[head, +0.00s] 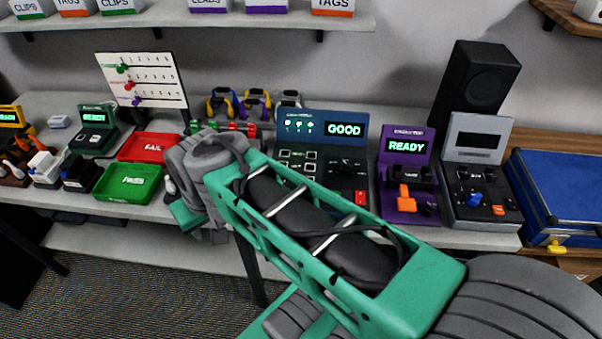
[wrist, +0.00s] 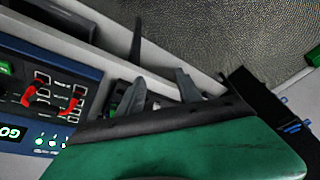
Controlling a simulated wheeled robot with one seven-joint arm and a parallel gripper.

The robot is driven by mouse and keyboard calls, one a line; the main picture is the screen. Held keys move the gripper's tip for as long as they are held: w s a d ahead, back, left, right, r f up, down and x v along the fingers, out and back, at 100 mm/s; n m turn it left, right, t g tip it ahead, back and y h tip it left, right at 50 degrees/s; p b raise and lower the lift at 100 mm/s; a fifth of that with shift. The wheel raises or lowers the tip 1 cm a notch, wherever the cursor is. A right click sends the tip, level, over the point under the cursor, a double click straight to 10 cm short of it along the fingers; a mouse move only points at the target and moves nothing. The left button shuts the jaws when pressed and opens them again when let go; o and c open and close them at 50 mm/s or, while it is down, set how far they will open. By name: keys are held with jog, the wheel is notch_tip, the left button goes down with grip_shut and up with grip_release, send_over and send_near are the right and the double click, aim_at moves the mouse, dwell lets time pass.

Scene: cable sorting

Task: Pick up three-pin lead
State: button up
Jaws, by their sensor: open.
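I cannot single out the three-pin lead in either view. My gripper (wrist: 158,88) is open in the wrist view, with its dark grey fingers apart over the bench's front edge. No held object can be made out between them. In the head view my arm crosses the front of the bench and hides part of its edge. The gripper is at the arm's far end, right of the green PASS tray (head: 129,183), with its fingertips mostly hidden. The blue tester (head: 322,122) reading GOOD stands behind the arm, and it also shows in the wrist view (wrist: 68,62) with red parts on its panel.
A red FAIL tray (head: 150,147) lies behind the green one. A purple tester (head: 407,143) reading READY, a grey tester (head: 477,130) and a blue case (head: 565,185) stand to the right.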

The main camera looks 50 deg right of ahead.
aim_at(299, 174)
jog(key=d+m+y+p, duration=0.1)
jog(key=d+m+p, duration=0.1)
jog(key=d+m, duration=0.6)
jog(key=s+d+r+m+y+p, duration=0.1)
jog(key=d+m+p, duration=0.2)
jog(key=d+m, duration=0.5)
jog(key=s+d+m+p, duration=0.1)
jog(key=d+m+p, duration=0.1)
jog(key=d+m, duration=0.6)
jog(key=shift+r+m+y+p, duration=0.2)
jog(key=shift+m+y+p, duration=0.2)
jog(key=shift+m, duration=0.8)
jog(key=shift+s+d+f+m, duration=0.15)
jog(key=shift+f+m, duration=0.05)
jog(key=shift+m, duration=0.1)
jog(key=x, duration=0.3)
jog(key=p+x, duration=0.1)
jog(key=x, duration=0.3)
jog(key=shift+w+f, duration=0.25)
jog(key=shift+w, duration=0.1)
grip_shut()
